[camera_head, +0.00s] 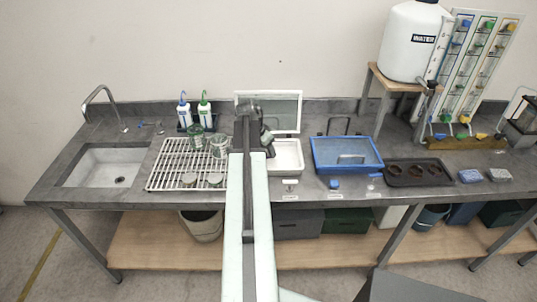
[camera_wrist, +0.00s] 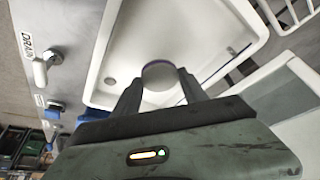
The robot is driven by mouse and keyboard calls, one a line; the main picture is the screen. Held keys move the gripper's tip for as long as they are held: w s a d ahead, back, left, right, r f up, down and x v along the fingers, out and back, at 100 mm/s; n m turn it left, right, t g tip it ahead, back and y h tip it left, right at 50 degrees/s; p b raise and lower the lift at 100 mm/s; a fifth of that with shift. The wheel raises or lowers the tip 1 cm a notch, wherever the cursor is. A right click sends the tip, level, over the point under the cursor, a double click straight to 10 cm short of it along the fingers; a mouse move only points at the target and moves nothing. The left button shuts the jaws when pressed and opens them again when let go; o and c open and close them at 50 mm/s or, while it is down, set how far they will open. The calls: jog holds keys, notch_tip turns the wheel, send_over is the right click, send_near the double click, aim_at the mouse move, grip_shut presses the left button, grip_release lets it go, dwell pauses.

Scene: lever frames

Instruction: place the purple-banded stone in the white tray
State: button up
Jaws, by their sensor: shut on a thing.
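The white tray (camera_head: 291,152) is a basin in the counter, partly hidden behind my arm in the head view. Its raised glass lid with a white frame (camera_head: 299,114) stands open behind it. In the wrist view the tray (camera_wrist: 93,92) fills much of the upper middle, with a small round drain inside. My gripper (camera_wrist: 160,90) is shut on a round grey stone (camera_wrist: 160,76) with a purplish edge. The stone shows over the tray's floor; I cannot tell whether it touches. In the head view my gripper (camera_head: 267,143) is at the tray's left side and the stone is hidden.
Left of the tray is a wire rack (camera_head: 168,166) with glass jars and round grey stones. Right of it are a blue lidded tray (camera_head: 346,168) and a dark tray (camera_head: 396,181). A drain tap (camera_wrist: 41,66) sticks out at the tray's front.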

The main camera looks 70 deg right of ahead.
aim_at(267, 155)
jog(key=f+b, duration=0.4)
jog(key=shift+d, duration=0.3)
jog(key=shift+r, duration=0.25)
jog(key=shift+f, duration=0.2)
jog(key=o, duration=1.4)
jog(key=shift+a+r+p, duration=0.1)
jog(key=shift+r+p, duration=0.4)
jog(key=shift+p, duration=0.05)
jog(key=p+v, duration=1)
jog(key=v, duration=0.1)
jog(key=shift+r, duration=0.2)
